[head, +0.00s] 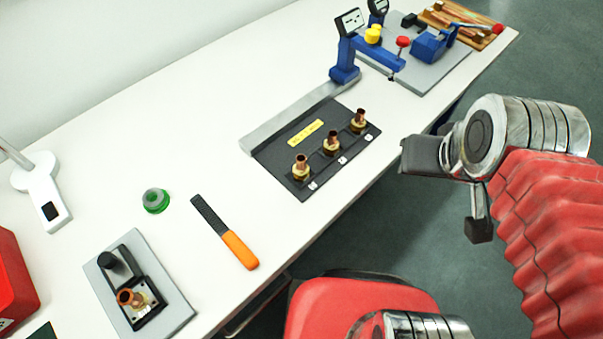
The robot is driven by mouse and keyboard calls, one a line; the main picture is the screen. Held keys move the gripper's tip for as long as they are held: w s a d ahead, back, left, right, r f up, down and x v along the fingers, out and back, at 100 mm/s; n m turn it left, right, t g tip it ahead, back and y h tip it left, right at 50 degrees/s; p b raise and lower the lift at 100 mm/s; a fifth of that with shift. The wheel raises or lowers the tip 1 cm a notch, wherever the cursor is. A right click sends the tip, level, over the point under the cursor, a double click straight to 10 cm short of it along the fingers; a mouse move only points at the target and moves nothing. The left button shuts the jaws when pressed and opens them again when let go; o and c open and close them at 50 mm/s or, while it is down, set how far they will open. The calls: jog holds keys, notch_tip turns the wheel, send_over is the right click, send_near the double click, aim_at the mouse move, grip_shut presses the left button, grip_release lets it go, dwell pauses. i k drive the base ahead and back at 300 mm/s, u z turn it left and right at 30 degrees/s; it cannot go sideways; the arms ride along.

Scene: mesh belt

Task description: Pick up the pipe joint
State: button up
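Three copper-and-brass pipe joints stand upright in a row on a black tray (275,157): a near one (301,166), a middle one (332,143) and a far one (359,120). A copper fitting (129,297) also sits in a black holder on a grey plate at the lower left. I cannot tell which one the task means. My gripper (478,229) shows only in part, as dark parts at the end of my arm on the right. It is apart from the tray, off the table's edge. Nothing shows held in it, and its opening is hidden.
An orange-handled tool (238,249) and a green ring (155,200) lie on the white table (225,175). A blue clamp device (345,72) stands behind the tray. A red bin (12,275) is at far left. Bare tabletop surrounds the tray's left side.

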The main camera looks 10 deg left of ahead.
aim_at(300, 171)
jog(key=k, duration=1.8)
jog(key=u, duration=1.45)
jog(key=i, duration=1)
